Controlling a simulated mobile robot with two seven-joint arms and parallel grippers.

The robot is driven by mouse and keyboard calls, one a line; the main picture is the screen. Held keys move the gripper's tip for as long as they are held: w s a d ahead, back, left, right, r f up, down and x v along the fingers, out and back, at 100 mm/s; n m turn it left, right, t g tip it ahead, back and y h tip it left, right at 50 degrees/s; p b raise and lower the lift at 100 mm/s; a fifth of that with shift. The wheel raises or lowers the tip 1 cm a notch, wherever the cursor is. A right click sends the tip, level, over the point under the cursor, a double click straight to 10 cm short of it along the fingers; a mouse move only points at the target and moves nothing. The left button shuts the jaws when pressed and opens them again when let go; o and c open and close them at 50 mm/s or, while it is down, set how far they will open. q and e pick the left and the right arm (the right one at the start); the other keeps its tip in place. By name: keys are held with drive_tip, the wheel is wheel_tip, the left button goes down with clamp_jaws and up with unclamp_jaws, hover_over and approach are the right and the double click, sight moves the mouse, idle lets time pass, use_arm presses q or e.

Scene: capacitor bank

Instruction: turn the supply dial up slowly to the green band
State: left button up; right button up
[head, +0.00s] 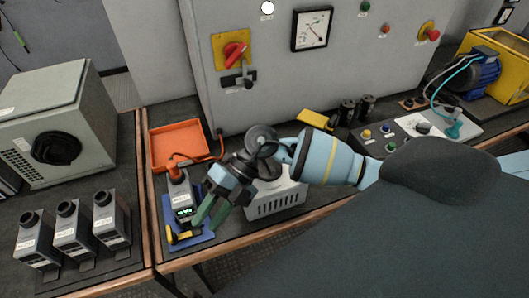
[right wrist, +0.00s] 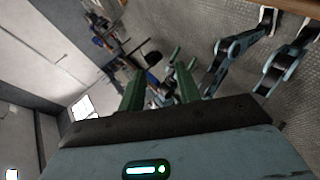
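No dial in view is clearly labelled as the supply dial. A large black round knob (head: 54,148) sits on the front of a grey box (head: 40,105) at the left of the head view. A vented light-grey box (head: 275,203) stands on the bench, its upper part hidden by my right arm. A dial gauge (head: 312,30) is on the grey cabinet; I cannot make out a green band on it. My right gripper (head: 208,222) hangs over the bench beside the vented box. Its green fingers stand apart with nothing seen between them in the right wrist view (right wrist: 160,80). My left gripper is not seen.
Several grey-black units (head: 72,232) stand at left. The cabinet carries a red switch (head: 234,54).

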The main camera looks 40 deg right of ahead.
sight(268, 166)
drive_tip(key=w+d+h, duration=0.2)
drive_tip(key=d, duration=0.2)
drive_tip(key=w+d+r+t+h, duration=0.1)
drive_tip(key=w+d+h, duration=0.1)
drive_tip(key=d+h, duration=0.1)
drive_tip(key=w+d+h, duration=0.2)
drive_tip(key=d, duration=0.3)
drive_tip(key=shift+w+d+r+t+h, duration=0.3)
drive_tip(key=shift+w+d+r, duration=0.05)
drive_tip(key=shift+d+r, duration=0.05)
drive_tip(key=w+d+r+h, duration=0.1)
drive_tip(key=d, duration=0.1)
drive_tip(key=w+d+r+m+h, duration=0.1)
drive_tip(key=d, duration=0.2)
drive_tip(key=d+r+m+t+h, duration=0.1)
drive_tip(key=d+r, duration=0.1)
drive_tip(key=d, duration=0.1)
drive_tip(key=shift+w+d+h, duration=0.15)
drive_tip(key=shift+w+h, duration=0.25)
drive_tip(key=shift+f, duration=3.95)
drive_tip(key=shift+c, duration=0.2)
clamp_jaws()
